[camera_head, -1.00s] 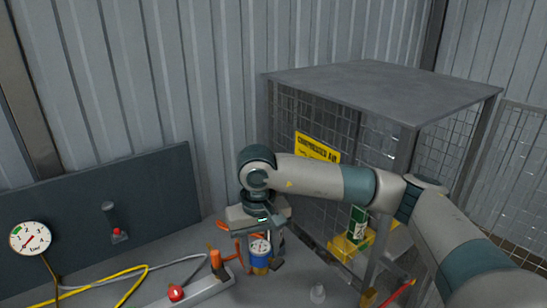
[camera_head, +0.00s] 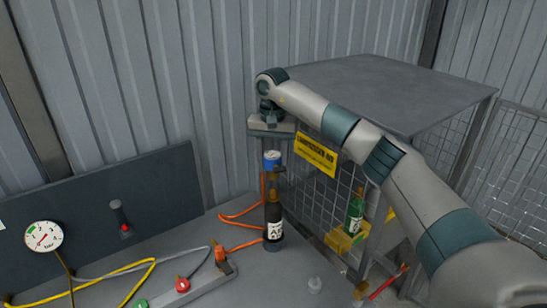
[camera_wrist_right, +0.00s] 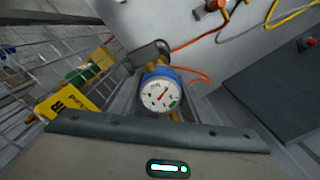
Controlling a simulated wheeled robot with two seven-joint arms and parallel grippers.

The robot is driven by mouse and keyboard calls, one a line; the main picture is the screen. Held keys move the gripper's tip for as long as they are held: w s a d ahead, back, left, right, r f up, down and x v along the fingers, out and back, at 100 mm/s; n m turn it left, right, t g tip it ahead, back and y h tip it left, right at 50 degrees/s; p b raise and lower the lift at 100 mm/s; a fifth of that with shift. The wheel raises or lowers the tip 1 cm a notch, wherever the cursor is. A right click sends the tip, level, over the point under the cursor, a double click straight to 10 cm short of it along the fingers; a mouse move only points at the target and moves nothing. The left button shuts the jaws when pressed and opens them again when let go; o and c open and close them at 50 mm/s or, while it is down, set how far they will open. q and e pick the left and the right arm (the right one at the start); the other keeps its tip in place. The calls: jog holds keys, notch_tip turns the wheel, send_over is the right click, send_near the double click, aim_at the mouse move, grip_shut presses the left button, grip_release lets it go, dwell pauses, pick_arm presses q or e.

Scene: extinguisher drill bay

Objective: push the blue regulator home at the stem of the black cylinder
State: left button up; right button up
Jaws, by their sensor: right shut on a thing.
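The black cylinder (camera_head: 273,232) stands upright on the grey table in the head view, with a white label. The blue regulator (camera_head: 272,159) is right above it, with brass showing between them. I cannot tell whether the brass parts touch. In the right wrist view the regulator's white gauge face (camera_wrist_right: 159,94) looks at the camera, and a dark round part (camera_wrist_right: 150,52) lies beyond it. My right gripper (camera_head: 271,147) is above the cylinder, shut on the regulator; its fingers are hard to make out. My left gripper is out of view.
A mesh cage (camera_head: 395,92) with a yellow sign (camera_head: 316,154) stands close at the right, holding a green bottle (camera_head: 355,212). An orange hose (camera_head: 243,246) runs beside the cylinder.

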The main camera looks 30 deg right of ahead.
jog(key=shift+w+d+r, duration=0.15)
jog(key=shift+d, duration=0.05)
dwell(0.4)
jog(key=shift+f+b, duration=0.9)
jog(key=shift+f, duration=1.05)
jog(key=shift+f+b, duration=0.3)
jog(key=shift+b, duration=0.05)
jog(key=shift+f+b, duration=1.3)
jog(key=shift+f, duration=0.65)
dwell(2.3)
jog(key=o, duration=1.3)
jog(key=shift+c, duration=0.2)
